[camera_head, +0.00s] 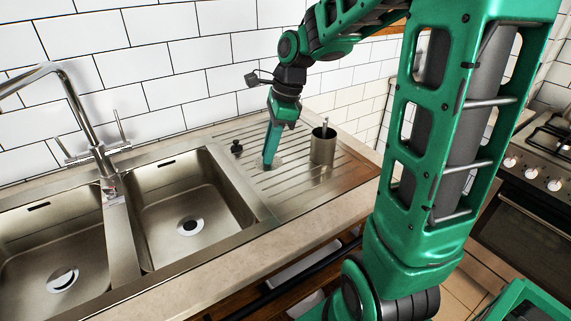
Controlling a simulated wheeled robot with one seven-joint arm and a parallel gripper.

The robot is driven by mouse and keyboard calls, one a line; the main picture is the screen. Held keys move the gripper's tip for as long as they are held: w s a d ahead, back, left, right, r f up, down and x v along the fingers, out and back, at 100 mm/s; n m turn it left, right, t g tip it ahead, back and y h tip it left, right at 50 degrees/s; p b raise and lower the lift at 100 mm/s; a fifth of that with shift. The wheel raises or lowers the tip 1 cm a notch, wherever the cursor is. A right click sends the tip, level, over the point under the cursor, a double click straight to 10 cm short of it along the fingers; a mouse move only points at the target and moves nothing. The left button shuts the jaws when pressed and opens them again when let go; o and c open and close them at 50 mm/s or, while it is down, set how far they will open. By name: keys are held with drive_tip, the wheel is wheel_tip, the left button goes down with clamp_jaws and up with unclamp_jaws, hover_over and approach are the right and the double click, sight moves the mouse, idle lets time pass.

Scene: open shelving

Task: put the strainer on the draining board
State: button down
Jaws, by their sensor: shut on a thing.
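My gripper (268,161) points down over the ribbed draining board (305,195), to the right of the sinks. It is shut on a small, pale round thing (276,161), which seems to be the strainer. That thing is at the fingertips, low over or touching the board; I cannot tell which. The fingers hide part of it.
A metal cup (323,146) with a utensil in it stands on the board to the right of my gripper. A small dark plug-like thing (236,148) stands to the left. Two basins (185,205) with round drains and a tall tap (85,125) lie further left.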

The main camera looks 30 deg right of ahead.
drive_tip(key=d+f, duration=0.1)
drive_tip(key=d, duration=0.1)
drive_tip(key=d+f, duration=0.2)
drive_tip(key=d, duration=0.1)
drive_tip(key=shift+s+d+f, duration=0.2)
drive_tip(key=shift+d+f, duration=0.05)
drive_tip(key=shift+d, duration=0.1)
drive_tip(key=shift+f, duration=2)
drive_tip(key=shift+f, duration=0.15)
drive_tip(key=c, duration=1.7)
unclamp_jaws()
drive_tip(key=shift+c, duration=0.2)
drive_tip(key=v, duration=1.2)
drive_tip(key=s+f+n+h, duration=0.1)
drive_tip(key=s+f+n, duration=0.1)
drive_tip(key=s+n, duration=0.6)
drive_tip(key=s+f+n+g+h, duration=0.1)
drive_tip(key=s+f+n, duration=0.2)
drive_tip(key=s+n, duration=0.5)
drive_tip(key=s, duration=0.7)
drive_tip(key=shift+d+h, duration=0.3)
